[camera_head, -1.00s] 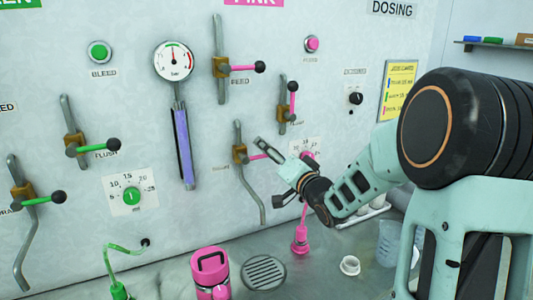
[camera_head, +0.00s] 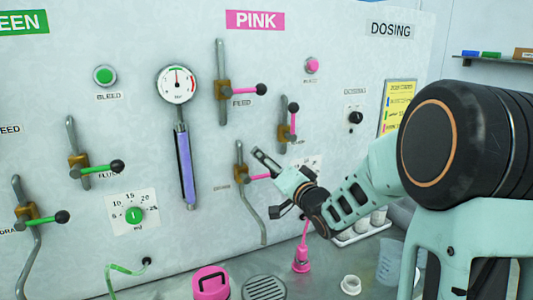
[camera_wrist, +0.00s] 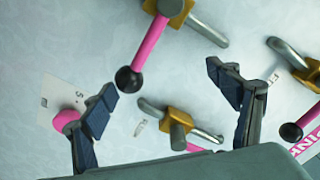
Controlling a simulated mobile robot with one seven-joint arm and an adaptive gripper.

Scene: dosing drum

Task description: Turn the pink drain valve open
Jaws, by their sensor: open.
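The pink drain valve has a brass body (camera_head: 240,172) on the wall panel. Its pink lever (camera_head: 258,177) points right, and its far end is hidden behind my gripper (camera_head: 269,184). In the wrist view the same lever (camera_wrist: 149,42) runs from the brass body at the top edge down to a black ball (camera_wrist: 130,79). My gripper (camera_wrist: 172,98) is open and empty. The ball appears between the two fingers, nearer the left one, beyond the fingertips. I cannot see any contact.
The pink flush valve (camera_head: 284,133) stands close to the upper right of the drain valve, and the feed valve (camera_head: 222,90) is above. A dial with a pink knob (camera_wrist: 66,121) lies beside the left finger. A pink container (camera_head: 211,284) stands below.

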